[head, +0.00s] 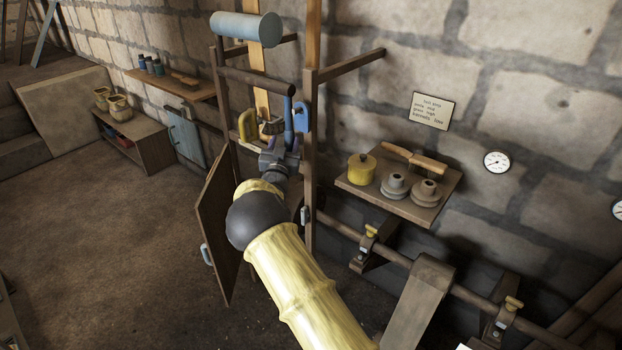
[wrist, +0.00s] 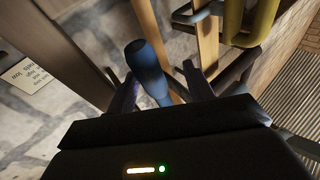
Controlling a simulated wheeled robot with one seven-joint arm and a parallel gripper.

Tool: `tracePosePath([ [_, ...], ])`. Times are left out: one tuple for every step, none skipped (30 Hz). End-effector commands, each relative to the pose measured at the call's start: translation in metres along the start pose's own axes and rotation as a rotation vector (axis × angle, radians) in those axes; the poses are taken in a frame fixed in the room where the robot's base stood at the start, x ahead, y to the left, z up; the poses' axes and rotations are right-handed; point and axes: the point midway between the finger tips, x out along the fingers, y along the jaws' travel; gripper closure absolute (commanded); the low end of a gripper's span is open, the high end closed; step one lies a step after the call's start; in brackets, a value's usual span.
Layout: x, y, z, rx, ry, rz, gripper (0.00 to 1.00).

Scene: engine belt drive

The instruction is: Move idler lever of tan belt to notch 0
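My gripper (head: 281,148) is at the wooden belt frame, seen from behind in the head view. In the wrist view its two dark fingers (wrist: 159,75) stand apart, one on each side of a blue rounded lever handle (wrist: 147,62). Gaps show between handle and fingers; the handle's lower part is hidden by the gripper body. The blue lever (head: 289,118) stands upright in the head view. A tan belt strand (head: 260,98) runs down from the blue-grey roller, and tan strands show in the wrist view (wrist: 207,38). I cannot make out the notches.
A yellow handle (head: 247,124) and a light blue handle (head: 300,116) flank the lever closely. Frame posts (head: 311,110) stand beside my gripper. An open wooden door (head: 221,225) is at the left. A shelf (head: 437,203) with a yellow pot is at the right.

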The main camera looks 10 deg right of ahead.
Motion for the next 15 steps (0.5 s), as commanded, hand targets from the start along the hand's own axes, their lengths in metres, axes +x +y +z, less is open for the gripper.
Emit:
tracePosePath([
  [-0.002, -0.004, -0.006, 0.008, -0.016, -0.001, 0.50],
  [-0.003, -0.006, -0.006, 0.013, -0.024, 0.001, 0.50],
  [-0.005, -0.007, -0.007, 0.020, -0.034, 0.003, 0.50],
  [-0.006, -0.007, -0.007, 0.025, -0.042, 0.005, 0.50],
  [-0.007, -0.008, -0.008, 0.030, -0.049, 0.007, 0.50],
  [-0.009, -0.009, -0.009, 0.036, -0.060, 0.009, 0.50],
  [-0.010, -0.011, -0.009, 0.041, -0.068, 0.010, 0.50],
  [-0.011, -0.012, -0.010, 0.045, -0.076, 0.012, 0.50],
  [-0.013, -0.013, -0.011, 0.052, -0.086, 0.014, 0.50],
  [-0.014, -0.014, -0.011, 0.057, -0.094, 0.015, 0.50],
  [-0.015, -0.015, -0.012, 0.063, -0.101, 0.017, 0.50],
  [-0.016, -0.016, -0.013, 0.069, -0.111, 0.020, 0.50],
  [-0.017, -0.017, -0.013, 0.074, -0.118, 0.021, 0.50],
  [-0.018, -0.017, -0.014, 0.078, -0.126, 0.023, 0.50],
  [-0.020, -0.018, -0.015, 0.084, -0.136, 0.025, 0.50],
])
